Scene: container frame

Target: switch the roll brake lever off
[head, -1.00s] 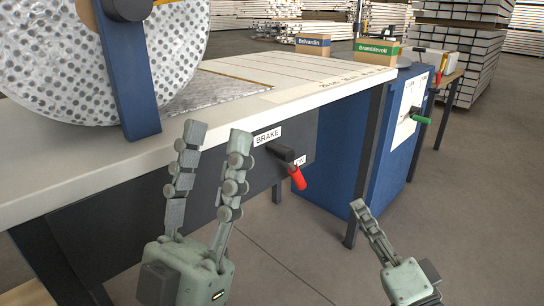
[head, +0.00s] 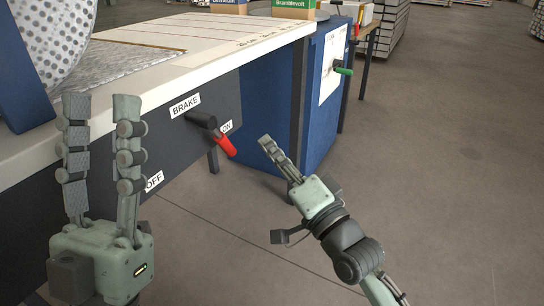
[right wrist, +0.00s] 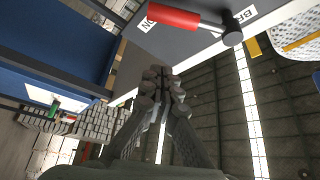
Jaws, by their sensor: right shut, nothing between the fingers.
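The brake lever has a red handle (head: 225,145) on a black pivot (head: 201,118) on the dark panel of the bench. It points down and right, beside the ON label (head: 227,126). The OFF label (head: 154,181) is lower left, partly hidden by my left gripper (head: 100,102), which is open and empty with its fingers pointing up. My right gripper (head: 267,142) is shut and empty, to the right of the handle and apart from it. In the right wrist view the red handle (right wrist: 172,15) shows at the top, beyond the closed fingertips (right wrist: 160,76).
The white bench top (head: 190,65) overhangs the panel, with the BRAKE label (head: 185,106) above the lever. A blue cabinet (head: 325,95) with a green-handled lever (head: 343,71) stands behind. The floor (head: 440,170) at right is clear.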

